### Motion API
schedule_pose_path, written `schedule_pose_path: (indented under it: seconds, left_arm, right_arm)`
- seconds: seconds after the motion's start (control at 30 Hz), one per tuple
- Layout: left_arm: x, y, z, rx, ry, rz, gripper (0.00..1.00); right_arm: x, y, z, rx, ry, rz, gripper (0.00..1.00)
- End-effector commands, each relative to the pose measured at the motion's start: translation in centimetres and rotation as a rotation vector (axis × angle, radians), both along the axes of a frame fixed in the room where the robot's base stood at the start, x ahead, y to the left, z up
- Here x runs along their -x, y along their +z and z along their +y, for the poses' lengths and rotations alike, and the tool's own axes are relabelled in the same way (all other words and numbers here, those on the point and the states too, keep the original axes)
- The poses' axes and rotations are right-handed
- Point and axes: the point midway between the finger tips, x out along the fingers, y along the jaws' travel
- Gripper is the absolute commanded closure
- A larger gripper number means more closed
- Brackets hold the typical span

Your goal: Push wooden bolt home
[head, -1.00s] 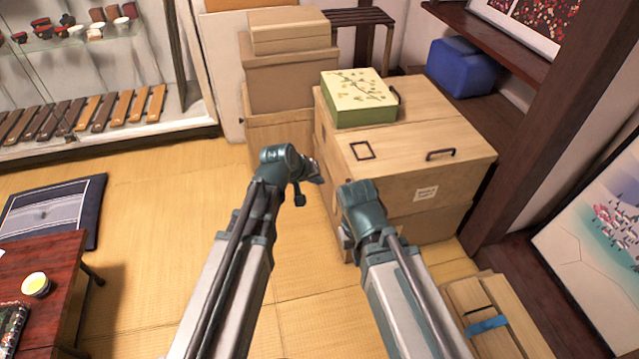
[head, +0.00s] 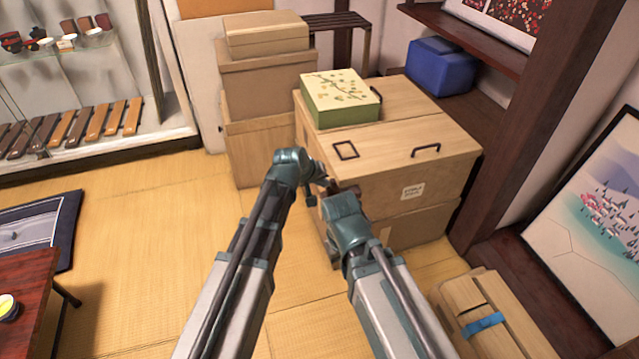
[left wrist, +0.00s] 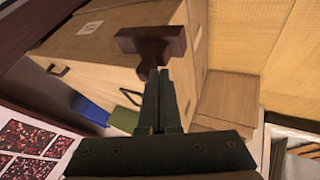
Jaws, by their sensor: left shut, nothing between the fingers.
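The wooden bolt (left wrist: 152,42) is a dark brown piece with a wide crosspiece, set at the side of the pale wooden chest (left wrist: 110,45) in the left wrist view. In the head view only a small dark bit of the bolt (head: 347,188) shows between my arms, beside the chest (head: 395,172). My left gripper (left wrist: 160,74) is shut and empty, its tips at the bolt's near side. I cannot tell if they touch it. It is mostly hidden in the head view (head: 326,184). My right gripper (head: 330,242) is low in front of the chest, mostly hidden behind its own wrist.
A green patterned box (head: 340,98) sits on the chest. Stacked cartons (head: 265,80) stand left of it, a blue container (head: 441,66) behind right. A wooden box with a blue band (head: 480,310) lies at lower right.

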Motion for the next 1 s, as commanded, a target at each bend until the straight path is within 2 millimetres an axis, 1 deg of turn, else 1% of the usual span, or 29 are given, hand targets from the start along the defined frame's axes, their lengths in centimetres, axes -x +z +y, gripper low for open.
schedule_pose_path:
  seconds: [0.17, 0.2, 0.27, 0.4, 0.5, 0.6, 1.0]
  left_arm:
    - [0.0, 0.0, 0.0, 0.0, 0.0, 0.0, 1.0]
    - [-0.1, 0.0, -0.3, 0.0, -0.001, -0.001, 1.0]
    - [-0.5, 0.0, -1.2, 0.001, -0.003, 0.001, 1.0]
    - [-1.4, 0.0, -3.8, 0.0, -0.004, -0.001, 1.0]
    - [-1.7, 0.0, -5.0, 0.0, -0.002, -0.001, 1.0]
    - [-1.8, 0.0, -5.4, 0.001, 0.0, -0.001, 1.0]
    - [-1.7, 0.0, -5.5, 0.005, -0.001, -0.002, 1.0]
  right_arm:
    - [0.0, 0.0, 0.0, 0.0, 0.0, 0.0, 1.0]
    - [0.0, 0.0, 0.0, 0.0, 0.0, 0.0, 1.0]
    - [0.0, 0.0, 0.0, 0.0, 0.0, 0.0, 1.0]
    - [0.0, 0.0, 0.0, 0.0, 0.0, 0.0, 1.0]
    - [0.0, 0.0, 0.0, 0.0, 0.0, 0.0, 1.0]
    - [0.0, 0.0, 0.0, 0.0, 0.0, 0.0, 1.0]
    - [0.0, 0.0, 0.0, 0.0, 0.0, 0.0, 1.0]
